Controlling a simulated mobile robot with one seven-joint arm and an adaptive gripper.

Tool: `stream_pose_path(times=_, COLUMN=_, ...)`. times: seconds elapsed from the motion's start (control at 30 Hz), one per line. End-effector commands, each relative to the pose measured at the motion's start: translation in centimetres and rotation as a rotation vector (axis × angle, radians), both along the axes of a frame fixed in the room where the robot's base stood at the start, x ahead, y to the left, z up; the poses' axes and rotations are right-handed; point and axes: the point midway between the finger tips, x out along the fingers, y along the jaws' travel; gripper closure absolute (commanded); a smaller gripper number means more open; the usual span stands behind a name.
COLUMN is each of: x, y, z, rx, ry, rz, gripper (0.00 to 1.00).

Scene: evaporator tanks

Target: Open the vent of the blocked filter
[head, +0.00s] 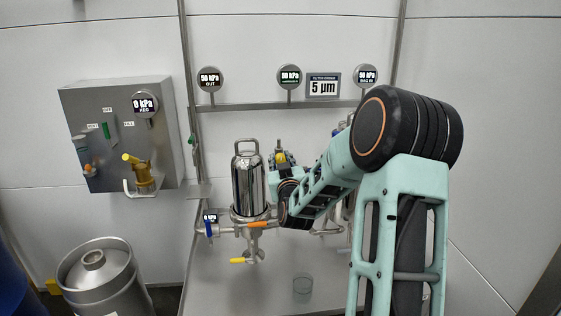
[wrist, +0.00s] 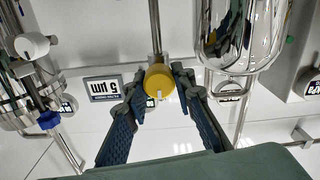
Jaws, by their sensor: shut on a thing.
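My gripper (head: 281,160) is shut on a small yellow knob (wrist: 159,80) in the wrist view, with one blue-grey finger on each side of it. The knob sits at the end of a thin vertical metal pipe (wrist: 154,25). In the head view the yellow knob (head: 281,157) shows between the fingers, right of a shiny steel filter housing (head: 249,183). That housing also shows at the upper right of the wrist view (wrist: 236,30). Another steel assembly (wrist: 18,75) is at the left of the wrist view. My arm hides much of the right-hand side in the head view.
Below the housing are an orange handle (head: 258,224), a blue handle (head: 210,228) and a yellow handle (head: 238,261). The OUT gauge (head: 210,79) reads 50 kPa. A grey keg (head: 98,275) stands lower left.

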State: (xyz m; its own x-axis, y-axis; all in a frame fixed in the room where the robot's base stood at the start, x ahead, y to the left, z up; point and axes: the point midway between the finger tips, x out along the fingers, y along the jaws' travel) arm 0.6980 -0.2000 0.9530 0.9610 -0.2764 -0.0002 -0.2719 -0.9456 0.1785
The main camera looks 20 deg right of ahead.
Motion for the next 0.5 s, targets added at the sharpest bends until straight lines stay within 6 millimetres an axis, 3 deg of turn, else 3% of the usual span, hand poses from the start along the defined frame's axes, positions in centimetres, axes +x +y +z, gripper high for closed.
stream_pose_path(times=0.5, x=-0.01, y=-0.12, z=-0.29, rx=0.379, ry=-0.113, rz=0.001, gripper=1.0)
